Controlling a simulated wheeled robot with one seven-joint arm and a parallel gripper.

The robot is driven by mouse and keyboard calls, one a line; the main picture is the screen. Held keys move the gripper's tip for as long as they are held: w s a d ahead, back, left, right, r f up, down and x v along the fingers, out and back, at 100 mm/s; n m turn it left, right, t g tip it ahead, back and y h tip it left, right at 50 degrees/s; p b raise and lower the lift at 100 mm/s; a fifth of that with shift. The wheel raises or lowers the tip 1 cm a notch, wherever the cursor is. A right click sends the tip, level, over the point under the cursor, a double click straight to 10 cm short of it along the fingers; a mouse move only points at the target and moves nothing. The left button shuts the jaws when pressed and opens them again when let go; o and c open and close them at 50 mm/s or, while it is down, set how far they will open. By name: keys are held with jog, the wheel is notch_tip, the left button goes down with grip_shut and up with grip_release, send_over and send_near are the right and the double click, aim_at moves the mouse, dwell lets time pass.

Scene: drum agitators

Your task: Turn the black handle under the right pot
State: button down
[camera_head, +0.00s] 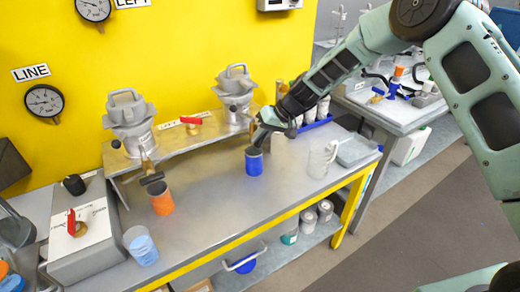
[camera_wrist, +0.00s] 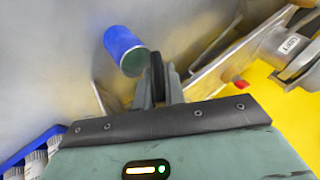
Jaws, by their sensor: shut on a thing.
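The right pot (camera_head: 236,88), grey metal with a lid, sits on the raised shelf against the yellow wall. My gripper (camera_head: 262,133) is below and to the right of this pot, just above a blue cup (camera_head: 254,163). In the wrist view, my gripper (camera_wrist: 158,88) is shut on the black handle (camera_wrist: 157,68), seen as a dark upright piece between the fingers. In the head view my gripper mostly hides this handle. The blue cup (camera_wrist: 122,44) is just beyond the fingers.
The left pot (camera_head: 130,118) has its own black handle (camera_head: 152,178) above an orange cup (camera_head: 162,203). A light blue cup (camera_head: 141,248) stands at the front left. A clear jug (camera_head: 320,158) stands to the right. The table middle (camera_head: 215,200) is clear.

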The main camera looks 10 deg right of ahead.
jog(key=y+b, duration=0.1)
jog(key=b, duration=0.1)
jog(key=f+y+b, duration=0.1)
jog(key=y+b, duration=0.1)
jog(key=b, duration=0.1)
jog(key=shift+w+d+m+g, duration=0.1)
jog(key=shift+d+m+g, duration=0.1)
jog(key=shift+m+g, duration=0.2)
jog(key=y+b, duration=0.2)
jog(key=b, duration=0.2)
jog(key=shift+m+g+y, duration=0.4)
jog(key=y+b, duration=0.3)
jog(key=shift+r+m, duration=0.1)
jog(key=shift+m, duration=0.3)
jog(key=shift+r+m+g+y+b, duration=0.15)
jog(key=shift+m+g+y+b, duration=0.3)
jog(key=shift+y+b, duration=0.6)
jog(key=c, duration=1.5)
grip_release()
jog(key=shift+o, duration=0.2)
